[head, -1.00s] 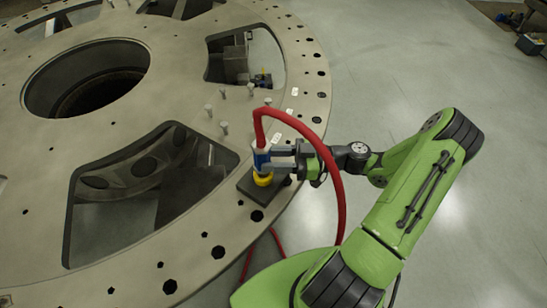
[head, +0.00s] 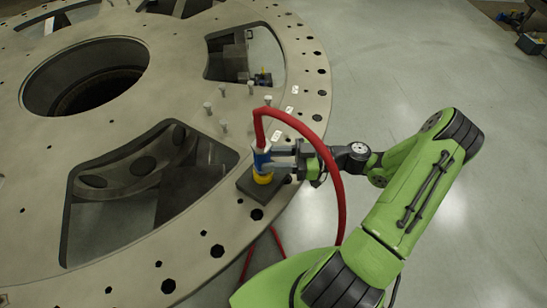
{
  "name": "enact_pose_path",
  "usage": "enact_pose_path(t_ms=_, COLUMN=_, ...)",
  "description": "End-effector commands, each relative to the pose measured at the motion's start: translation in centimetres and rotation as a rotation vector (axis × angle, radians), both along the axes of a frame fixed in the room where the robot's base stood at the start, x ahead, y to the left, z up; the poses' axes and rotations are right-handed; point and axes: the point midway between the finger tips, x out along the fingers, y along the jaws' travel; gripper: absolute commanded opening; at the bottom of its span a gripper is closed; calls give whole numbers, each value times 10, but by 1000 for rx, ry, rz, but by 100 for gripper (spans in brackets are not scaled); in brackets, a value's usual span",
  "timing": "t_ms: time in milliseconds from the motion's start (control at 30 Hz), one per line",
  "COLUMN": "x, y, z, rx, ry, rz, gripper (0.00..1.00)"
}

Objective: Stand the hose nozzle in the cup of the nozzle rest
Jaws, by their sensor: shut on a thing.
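The hose nozzle (head: 261,159) has a blue body, with the red hose (head: 336,178) leaving its top and arching over to the right and down. My gripper (head: 274,158) is shut on the blue nozzle from the right and holds it upright. Below the nozzle is a yellow ring (head: 263,179), at the dark square base of the nozzle rest (head: 248,190) on the plate's rim. The nozzle's lower end meets the yellow part; whether it is inside the cup cannot be told from here.
The large round turret plate (head: 200,262) has wide openings (head: 120,215) left of the rest and a central bore (head: 85,78). Several short upright pins (head: 223,128) stand just behind the nozzle. Open floor (head: 420,60) lies to the right.

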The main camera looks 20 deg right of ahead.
Motion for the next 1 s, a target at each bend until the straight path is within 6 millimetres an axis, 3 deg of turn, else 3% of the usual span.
enact_pose_path(t_ms=1000, x=0, y=0, z=-14, rx=1, ry=-1, rz=0, gripper=0)
